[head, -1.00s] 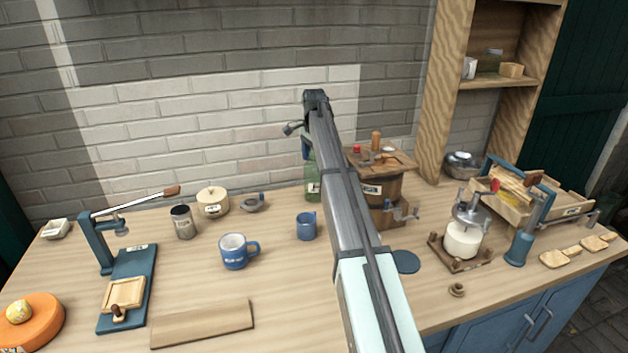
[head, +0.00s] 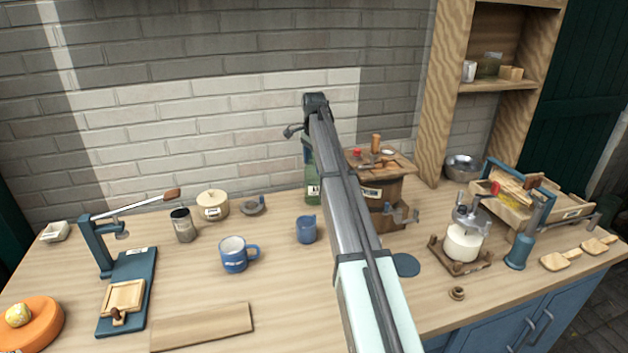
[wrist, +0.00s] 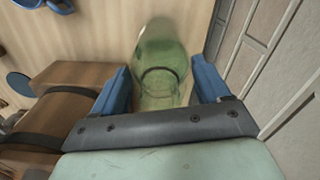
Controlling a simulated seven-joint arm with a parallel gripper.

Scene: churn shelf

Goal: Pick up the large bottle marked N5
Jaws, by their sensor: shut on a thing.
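A green glass bottle (head: 312,185) stands at the back of the counter, partly hidden behind my arm in the head view. A white label shows low on it, but its marking is cut off and cannot be read. In the wrist view the bottle (wrist: 162,72) lies between the two blue fingers of my gripper (wrist: 161,88), which is shut on it. The fingers are mostly hidden behind my arm in the head view. I cannot tell whether the bottle's base touches the counter.
A wooden churn box (head: 385,190) with a crank stands just right of the bottle. A blue jug (head: 306,230) and a blue mug (head: 234,255) stand in front to the left. The brick wall (head: 240,110) is close behind. A tall wooden shelf (head: 440,90) rises at the right.

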